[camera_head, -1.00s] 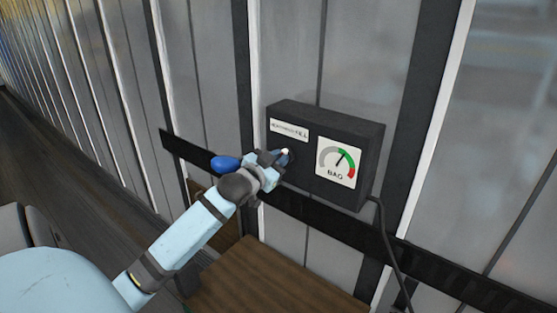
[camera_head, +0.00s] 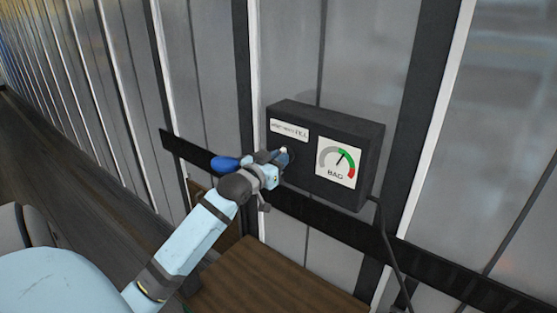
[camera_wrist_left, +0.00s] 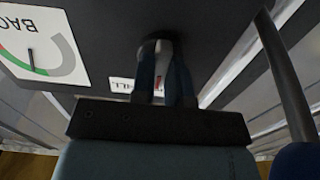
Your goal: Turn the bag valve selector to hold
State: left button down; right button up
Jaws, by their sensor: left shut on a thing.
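The black valve box (camera_head: 350,121) is mounted on the wall, with a white label strip (camera_head: 289,131) and a BAG gauge (camera_head: 338,162) on its face. The gauge needle points up near the start of the green band. My left gripper (camera_head: 283,154) is at the box's left part, below the label, shut on the selector knob. In the left wrist view, the fingers (camera_wrist_left: 163,82) close around the selector (camera_wrist_left: 163,50), which shows a white and red mark between them. Most of the selector is hidden by the fingers. My right gripper is not in view.
A dark rail (camera_head: 440,268) runs along the wall behind and below the box. A cable (camera_head: 388,240) hangs from the box's lower right. A brown wooden surface (camera_head: 270,280) lies below. A blue rounded object (camera_head: 226,163) shows beside my left wrist.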

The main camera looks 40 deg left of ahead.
pick_arm(q)
jog(key=c, duration=1.1)
grip_release()
jog(key=s+b, duration=0.1)
jog(key=s, duration=0.3)
jog(key=s+d+b, duration=0.1)
jog(key=s, duration=0.4)
jog(key=s+b, duration=0.1)
jog(key=s, duration=0.3)
jog(key=shift+s+d+b, duration=0.25)
jog(key=shift+s+b, duration=0.05)
jog(key=shift+s, duration=0.1)
